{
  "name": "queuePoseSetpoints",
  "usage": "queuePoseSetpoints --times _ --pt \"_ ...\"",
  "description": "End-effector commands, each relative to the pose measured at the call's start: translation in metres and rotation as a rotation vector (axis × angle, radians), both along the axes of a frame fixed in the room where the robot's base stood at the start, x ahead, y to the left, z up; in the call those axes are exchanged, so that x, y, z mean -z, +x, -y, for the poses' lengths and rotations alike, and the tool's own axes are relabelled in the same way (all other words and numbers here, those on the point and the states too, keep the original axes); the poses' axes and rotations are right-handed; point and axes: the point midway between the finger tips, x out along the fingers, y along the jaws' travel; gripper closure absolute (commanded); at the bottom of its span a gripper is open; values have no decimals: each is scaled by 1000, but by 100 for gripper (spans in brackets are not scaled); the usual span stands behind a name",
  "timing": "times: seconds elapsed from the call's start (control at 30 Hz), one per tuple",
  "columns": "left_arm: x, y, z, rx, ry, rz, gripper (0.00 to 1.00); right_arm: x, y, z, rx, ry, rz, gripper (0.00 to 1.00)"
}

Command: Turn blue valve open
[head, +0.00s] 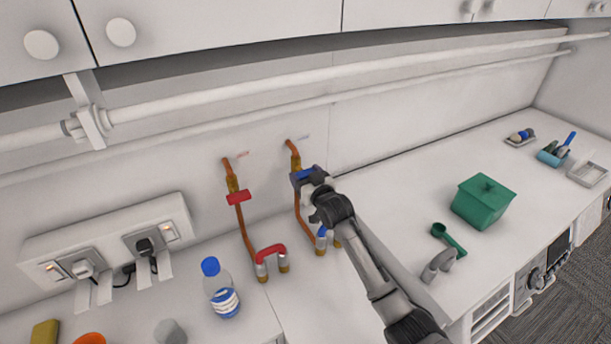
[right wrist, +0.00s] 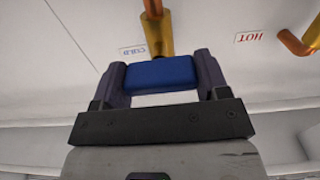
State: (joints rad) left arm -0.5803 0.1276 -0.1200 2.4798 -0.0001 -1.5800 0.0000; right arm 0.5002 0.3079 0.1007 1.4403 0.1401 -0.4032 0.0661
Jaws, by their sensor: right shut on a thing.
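The blue valve's handle (head: 301,174) is on the right-hand copper pipe (head: 296,158) on the back wall. In the right wrist view, the blue handle (right wrist: 160,72) lies crosswise to its brass and copper pipe (right wrist: 157,32), beside a "COLD" label (right wrist: 133,51). My right gripper (head: 305,180) is at this handle, with one finger on each end, shut on it. The gripper partly hides the handle and the pipe behind it in the head view. My left gripper is not in view.
A red valve handle (head: 239,197) sits on the left pipe, with red (head: 271,250) and blue (head: 322,235) fittings below. A bottle (head: 220,290) stands left of the pipes. A green lidded box (head: 482,202) and green scoop (head: 449,240) are on the right counter. Cabinets hang above.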

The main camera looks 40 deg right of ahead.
Motion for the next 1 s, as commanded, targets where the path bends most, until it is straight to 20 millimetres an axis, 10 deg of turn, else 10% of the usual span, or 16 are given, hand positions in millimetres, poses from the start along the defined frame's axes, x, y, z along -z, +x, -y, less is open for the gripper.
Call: queuePoseSetpoints --times 1.0 --pt "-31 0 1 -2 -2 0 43 0 0 -1 -1 -852 -159 56"
